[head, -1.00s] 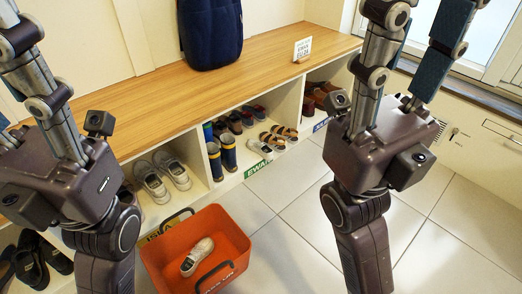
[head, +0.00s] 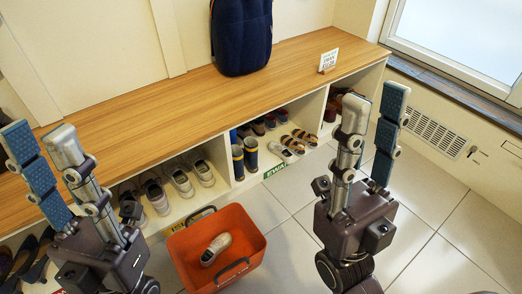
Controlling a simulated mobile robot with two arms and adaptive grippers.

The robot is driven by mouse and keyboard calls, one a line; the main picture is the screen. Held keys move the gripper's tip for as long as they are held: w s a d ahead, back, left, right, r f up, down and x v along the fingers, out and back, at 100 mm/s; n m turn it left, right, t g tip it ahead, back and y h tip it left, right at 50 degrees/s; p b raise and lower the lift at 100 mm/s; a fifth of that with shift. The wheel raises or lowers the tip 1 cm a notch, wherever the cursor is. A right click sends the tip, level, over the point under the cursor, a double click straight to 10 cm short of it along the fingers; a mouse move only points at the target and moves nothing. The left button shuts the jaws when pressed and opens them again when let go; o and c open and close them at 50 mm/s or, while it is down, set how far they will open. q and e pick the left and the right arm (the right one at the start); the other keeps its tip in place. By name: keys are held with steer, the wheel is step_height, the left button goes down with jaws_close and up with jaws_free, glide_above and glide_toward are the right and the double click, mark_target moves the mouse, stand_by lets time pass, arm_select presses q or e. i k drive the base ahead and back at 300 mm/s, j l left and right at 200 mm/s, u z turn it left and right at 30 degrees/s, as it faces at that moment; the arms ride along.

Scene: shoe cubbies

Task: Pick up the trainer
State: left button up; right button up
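A pale cream trainer (head: 215,249) lies alone inside an orange basket (head: 258,240) on the floor in front of the cubbies. More pale trainers (head: 182,183) stand in the cubby behind the basket. My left gripper (head: 39,138) is open and empty, fingers pointing up, at the left of the head view. My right gripper (head: 375,98) is also open and empty, fingers pointing up, to the right of the basket. Neither gripper touches a shoe.
The wooden bench top (head: 190,110) runs above the cubbies, with a navy backpack (head: 241,38) and a small white sign (head: 328,60) on it. Blue boots (head: 250,155) and sandals (head: 293,144) fill nearby cubbies. Dark shoes (head: 38,262) sit at lower left. Tiled floor (head: 290,262) right of the basket is clear.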

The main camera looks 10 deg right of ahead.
mark_target(283, 152)
steer(key=i+l+u, duration=0.1)
steer(key=l+u, duration=0.6)
steer(key=i+l+u, duration=0.1)
steer(key=l+u, duration=0.4)
steer(key=l, duration=0.55)
steer(key=l+u, duration=0.1)
steer(key=l, duration=0.6)
steer(key=k+l+u, duration=0.15)
steer(key=l, duration=0.55)
steer(key=k+l+u, duration=0.1)
steer(key=l, duration=0.6)
steer(key=i+l, duration=0.1)
steer(key=l, duration=0.6)
steer(key=i+l, duration=0.1)
steer(key=l, duration=0.55)
